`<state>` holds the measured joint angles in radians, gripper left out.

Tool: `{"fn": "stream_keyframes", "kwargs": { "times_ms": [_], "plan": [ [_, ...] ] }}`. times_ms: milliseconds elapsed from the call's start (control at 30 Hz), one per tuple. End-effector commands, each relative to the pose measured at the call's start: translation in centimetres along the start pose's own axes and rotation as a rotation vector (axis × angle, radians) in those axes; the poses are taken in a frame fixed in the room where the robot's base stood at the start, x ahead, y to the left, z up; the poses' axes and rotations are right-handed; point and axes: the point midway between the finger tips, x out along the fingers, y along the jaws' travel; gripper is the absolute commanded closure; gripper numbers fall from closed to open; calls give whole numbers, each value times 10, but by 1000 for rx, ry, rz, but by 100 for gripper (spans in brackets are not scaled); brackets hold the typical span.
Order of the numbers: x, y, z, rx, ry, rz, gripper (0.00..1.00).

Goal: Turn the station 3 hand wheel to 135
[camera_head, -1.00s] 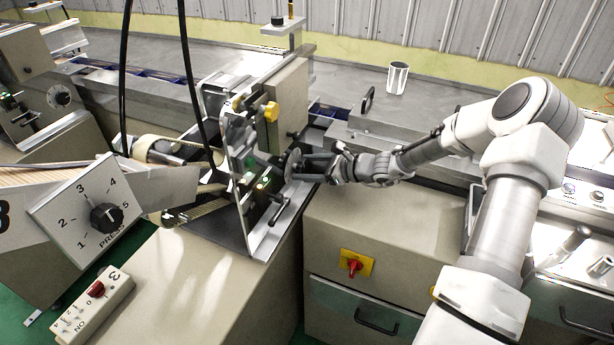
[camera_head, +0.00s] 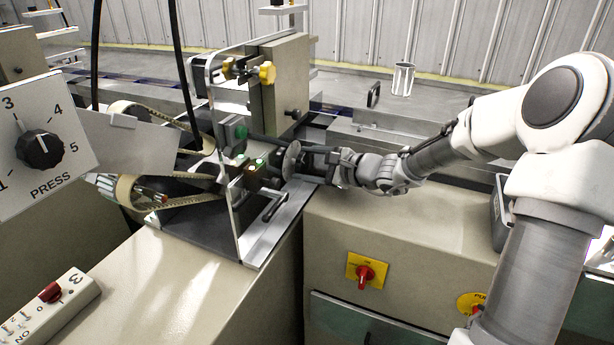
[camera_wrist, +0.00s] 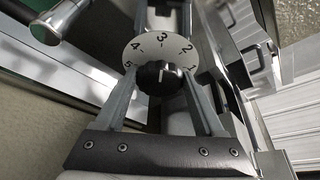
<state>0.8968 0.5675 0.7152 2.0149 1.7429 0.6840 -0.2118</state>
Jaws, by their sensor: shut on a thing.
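A round pale disc (camera_head: 291,160) stands edge-on on the machine's front plate in the head view. In the wrist view the same disc (camera_wrist: 158,50) faces me, with numbers 1 to 5 around a black knob (camera_wrist: 160,78). A light mark on the knob points roughly up, toward the 3. My gripper (camera_head: 318,158) reaches in from the right. Its two fingers sit on either side of the knob, shut on it. I cannot tell a separate hand wheel or any 135 reading.
A control box marked 3 (camera_head: 52,310) lies at lower left. A PRESS dial (camera_head: 40,150) is at left. A yellow knob (camera_head: 267,73) and crank handle (camera_head: 274,205) are near my gripper. A striped cup (camera_head: 403,79) stands behind.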

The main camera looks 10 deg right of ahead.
Motion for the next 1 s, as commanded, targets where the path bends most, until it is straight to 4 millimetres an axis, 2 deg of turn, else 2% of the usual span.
{"fn": "stream_keyframes", "kwargs": {
  "times_ms": [700,733,867,1000],
  "plan": [
    [0,1,0,-41,-1,-16,85],
    [0,1,0,-41,-1,-16,24],
    [0,1,0,-41,-1,-16,1],
    [0,1,0,-40,0,-15,0]
  ]
}}
